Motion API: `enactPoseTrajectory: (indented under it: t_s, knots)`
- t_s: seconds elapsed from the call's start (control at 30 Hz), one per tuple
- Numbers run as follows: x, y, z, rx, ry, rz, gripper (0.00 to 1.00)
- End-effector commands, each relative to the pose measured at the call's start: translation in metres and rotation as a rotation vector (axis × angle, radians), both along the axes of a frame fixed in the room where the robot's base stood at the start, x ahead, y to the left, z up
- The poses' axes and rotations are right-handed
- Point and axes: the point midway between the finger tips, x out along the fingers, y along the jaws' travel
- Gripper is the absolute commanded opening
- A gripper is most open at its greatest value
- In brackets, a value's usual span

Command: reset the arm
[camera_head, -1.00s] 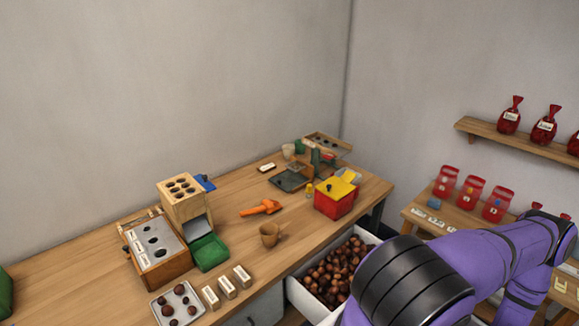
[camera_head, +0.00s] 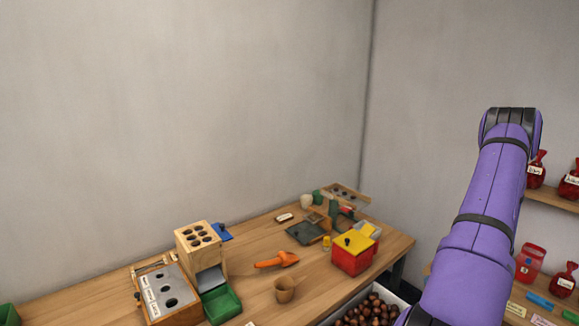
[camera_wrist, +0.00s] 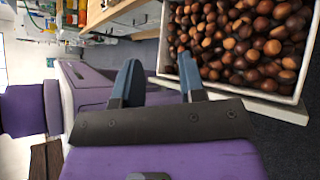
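My purple arm stands raised at the right of the head view, and its gripper is out of sight there. In the wrist view my gripper (camera_wrist: 160,82) shows two blue-grey fingers spread apart with nothing between them. The chestnuts also show at the bottom of the head view (camera_head: 368,312), partly hidden by the frame edge and my arm.
Shelves with red bags (camera_head: 536,169) stand at the right, near my arm.

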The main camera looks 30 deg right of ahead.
Motion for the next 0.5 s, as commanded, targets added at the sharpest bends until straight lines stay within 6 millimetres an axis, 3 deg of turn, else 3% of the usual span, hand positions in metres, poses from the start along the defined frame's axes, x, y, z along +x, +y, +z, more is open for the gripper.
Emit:
enactPoseTrajectory:
  t_s: [0.03,0.2,0.5]
  knots:
    - [0.015,0.005,0.02,-0.047,-0.015,0.063,0.37]
    - [0.055,0.028,0.077,-0.197,-0.073,0.276,0.37]
    - [0.11,0.091,0.169,-0.455,-0.2,0.656,0.37]
